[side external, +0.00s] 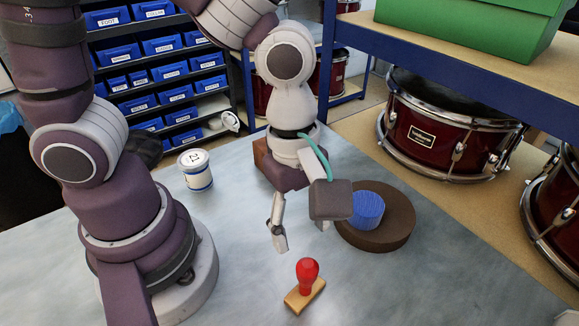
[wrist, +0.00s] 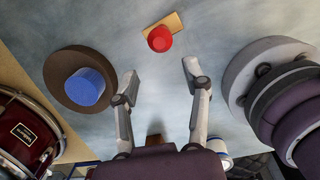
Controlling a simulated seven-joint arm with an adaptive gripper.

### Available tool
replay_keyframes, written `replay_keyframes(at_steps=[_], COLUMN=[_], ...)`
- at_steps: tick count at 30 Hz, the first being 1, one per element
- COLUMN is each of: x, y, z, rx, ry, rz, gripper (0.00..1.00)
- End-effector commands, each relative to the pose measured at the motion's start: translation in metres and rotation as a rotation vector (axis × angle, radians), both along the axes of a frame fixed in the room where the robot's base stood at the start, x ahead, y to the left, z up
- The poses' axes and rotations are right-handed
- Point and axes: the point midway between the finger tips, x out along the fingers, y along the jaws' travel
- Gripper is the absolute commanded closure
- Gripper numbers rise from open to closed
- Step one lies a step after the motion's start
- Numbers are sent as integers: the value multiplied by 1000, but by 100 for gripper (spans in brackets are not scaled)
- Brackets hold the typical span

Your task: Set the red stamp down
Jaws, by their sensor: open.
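The red stamp (side external: 307,273) has a rounded red handle and a tan rectangular base, and it stands upright on the grey bench top (side external: 235,290). In the wrist view the stamp (wrist: 160,38) is at top centre, beyond the fingertips. My gripper (side external: 298,232) is open and empty. In the side view it is above and behind the stamp, apart from it. In the wrist view my gripper's two fingers (wrist: 162,78) are spread wide with only bench between them.
A brown round pad (side external: 385,238) with a blue cylinder (side external: 366,208) on it lies right of my gripper. A white tub (side external: 195,169) stands at the back left. Red drums (side external: 440,133) stand beyond the bench.

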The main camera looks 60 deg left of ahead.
Motion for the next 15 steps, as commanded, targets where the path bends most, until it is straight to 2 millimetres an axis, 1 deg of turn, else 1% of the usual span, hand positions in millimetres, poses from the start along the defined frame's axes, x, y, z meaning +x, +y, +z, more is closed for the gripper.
replay_keyframes(at_steps=[2,5,6,9,12,15], x=[9,18,19,16,9,4], y=[16,48,62,92,112,123], z=[15,41,51,70,82,88], rx=[7,68,112,241,364,446], ry=[-86,-243,-299,-405,-455,-469], rz=[-148,-479,-621,-952,-1211,-1371], gripper=[53,53,53,53,53,53])
